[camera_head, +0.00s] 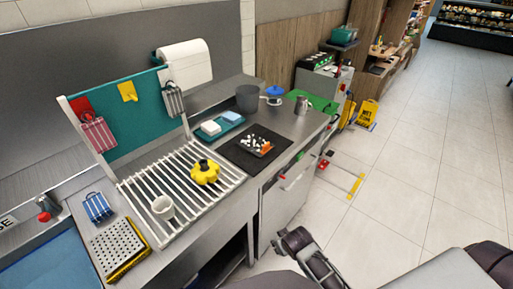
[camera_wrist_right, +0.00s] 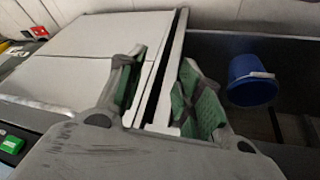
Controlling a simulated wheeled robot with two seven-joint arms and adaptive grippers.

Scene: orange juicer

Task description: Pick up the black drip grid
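I cannot clearly make out a black drip grid in either view. In the head view, the closest flat dark thing is a black mat (camera_head: 232,150) on the steel counter, with a small heap of white and orange bits on it. My right gripper (camera_head: 293,240) is low at the bottom middle of the head view, below counter height and well apart from the counter top. In the right wrist view, the green-padded fingers of the right gripper (camera_wrist_right: 160,95) stand apart. Pale panel edges show between them, and I see nothing held. My left gripper is not in view.
A slatted white rack (camera_head: 150,187) holds a yellow object (camera_head: 205,172) and a cup (camera_head: 163,207). A perforated tray (camera_head: 115,242) lies at the front left. A blue bucket (camera_wrist_right: 252,82) stands beyond the fingers. The tiled floor (camera_head: 430,170) at right is mostly clear.

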